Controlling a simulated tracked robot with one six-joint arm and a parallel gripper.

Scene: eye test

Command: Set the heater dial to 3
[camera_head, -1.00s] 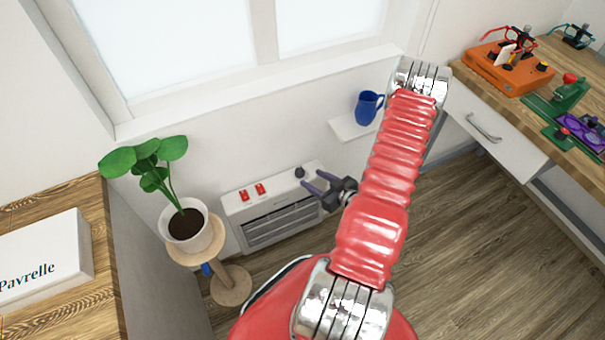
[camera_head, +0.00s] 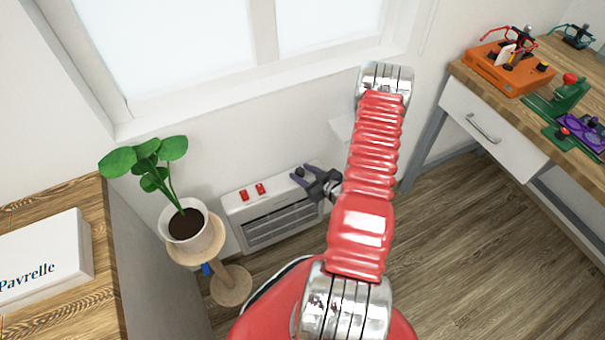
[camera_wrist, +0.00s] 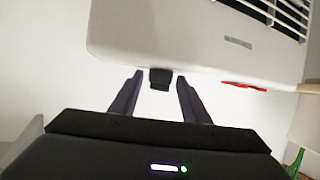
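The white heater (camera_head: 275,208) stands on the floor against the wall under the window. Its dark dial (camera_head: 299,171) is at the right end of its top panel. My gripper (camera_head: 302,173) is open at the dial. In the wrist view the heater (camera_wrist: 180,40) appears upside down, and the dial (camera_wrist: 160,79) shows between the tips of my open gripper (camera_wrist: 160,90), with a gap on each side. The dial's numbers and pointer cannot be made out.
Two red switches (camera_head: 252,192) sit left of the dial on the heater. A potted plant (camera_head: 186,225) on a round stand (camera_head: 231,286) is at its left. A desk with a drawer (camera_head: 490,125) is at the right.

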